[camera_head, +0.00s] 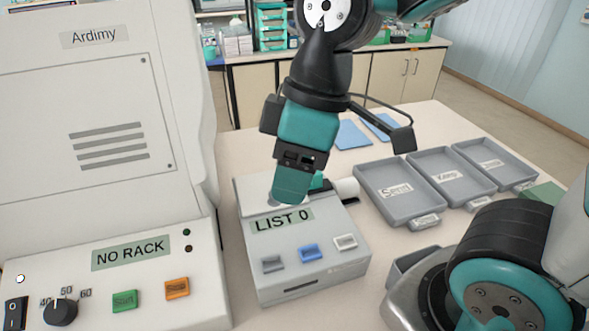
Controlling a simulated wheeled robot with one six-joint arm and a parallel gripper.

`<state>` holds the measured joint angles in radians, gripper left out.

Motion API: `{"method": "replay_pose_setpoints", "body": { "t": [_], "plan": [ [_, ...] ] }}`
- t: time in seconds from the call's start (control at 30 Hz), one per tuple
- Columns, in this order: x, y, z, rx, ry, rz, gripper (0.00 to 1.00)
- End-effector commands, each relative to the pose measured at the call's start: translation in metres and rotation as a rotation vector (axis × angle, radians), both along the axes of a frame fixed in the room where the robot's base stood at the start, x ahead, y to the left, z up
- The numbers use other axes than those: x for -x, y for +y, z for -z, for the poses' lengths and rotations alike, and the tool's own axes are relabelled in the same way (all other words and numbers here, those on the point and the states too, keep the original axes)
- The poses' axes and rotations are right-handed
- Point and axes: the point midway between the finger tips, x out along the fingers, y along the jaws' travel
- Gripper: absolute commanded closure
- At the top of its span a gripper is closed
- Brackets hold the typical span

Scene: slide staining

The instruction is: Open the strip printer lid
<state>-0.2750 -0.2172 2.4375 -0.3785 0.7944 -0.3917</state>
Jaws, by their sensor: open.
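The strip printer (305,266) is a light grey box on the table, with a "LIST 0" display (282,220) and grey, blue and white buttons on its sloped front. Its lid (250,190) is at the top rear and is partly hidden by my gripper; I cannot tell whether it is raised. My gripper (292,188) points down over the top of the printer, with its teal fingers at the lid area behind the display. The jaws are open. Contact between fingertips and lid cannot be made out.
A large white "Ardimy" machine (95,190) with a "NO RACK" display stands close on the left. Several grey labelled trays (400,190) lie to the right. Blue sheets (352,135) lie behind. A small grey container (412,262) sits right of the printer.

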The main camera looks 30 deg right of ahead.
Motion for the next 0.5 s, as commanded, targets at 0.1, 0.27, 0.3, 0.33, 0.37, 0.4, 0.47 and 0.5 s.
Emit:
{"method": "replay_pose_setpoints", "body": {
  "t": [0.1,0.27,0.3,0.33,0.37,0.4,0.47,0.5],
  "plan": [
    [0.0033,0.0008,0.0003,-0.008,0.008,0.028,0.51],
    [0.0038,0.0010,0.0004,-0.009,0.010,0.034,0.51],
    [0.0037,0.0010,0.0004,-0.009,0.009,0.033,0.51],
    [0.0037,0.0009,0.0004,-0.009,0.009,0.033,0.51],
    [0.0037,0.0010,0.0004,-0.009,0.009,0.033,0.51],
    [0.0037,0.0010,0.0004,-0.009,0.009,0.033,0.51],
    [0.0036,0.0010,0.0004,-0.008,0.010,0.031,0.51],
    [0.0036,0.0010,0.0004,-0.008,0.010,0.031,0.51]
  ]
}}
